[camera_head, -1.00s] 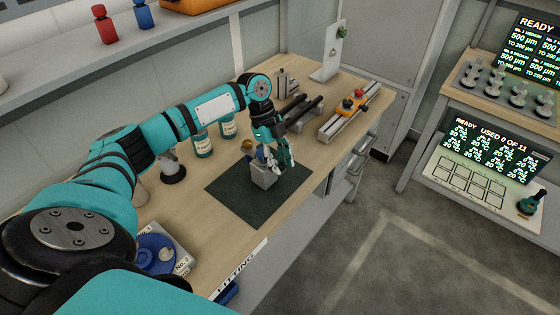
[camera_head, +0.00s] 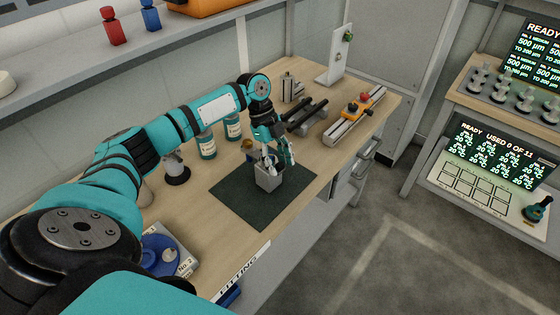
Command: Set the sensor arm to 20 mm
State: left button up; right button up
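My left gripper (camera_head: 279,162) comes down over a small grey open-topped box (camera_head: 269,182). Its fingers look spread, and no held thing shows between them. I cannot tell whether a fingertip touches the box. The box stands on a dark green mat (camera_head: 240,205) on the wooden bench. I cannot tell whether this is the sensor arm, and no scale is readable. My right gripper is not in view.
Teal jars (camera_head: 207,147) stand behind my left arm. Dark bars (camera_head: 306,115) lie between the gripper and the rail. A white upright plate (camera_head: 340,55) stands at the back. A bench with a lit display (camera_head: 495,150) is at the right, with open floor (camera_head: 400,245) before it.

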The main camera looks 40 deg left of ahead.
pick_arm(q)
jog(key=v, duration=1.2)
jog(key=shift+s, duration=0.1)
dwell(0.4)
